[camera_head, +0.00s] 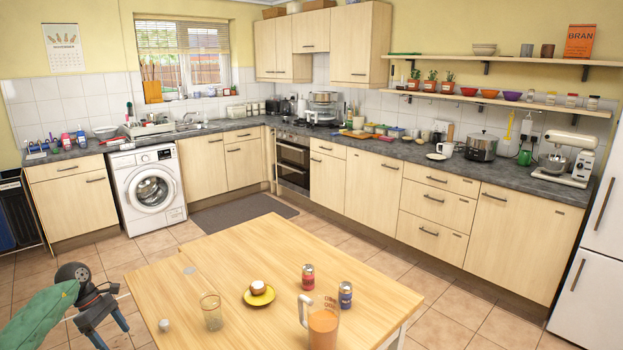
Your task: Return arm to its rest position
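My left gripper (109,331) is at the lower left of the head view, off the left edge of the wooden table. Its two blue fingers point down and stand apart, with nothing visible between them. A green shape (42,316) lies beside it at the left picture edge; I cannot tell for sure whether it is part of my arm. My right arm and gripper are not in view.
The wooden table (230,275) holds a glass (211,311), a yellow saucer (267,297) with a small cup, a red can (308,277), a blue can (345,295), a jug (323,325) and a small white item (164,325). Tiled floor (145,245) is clear behind the gripper.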

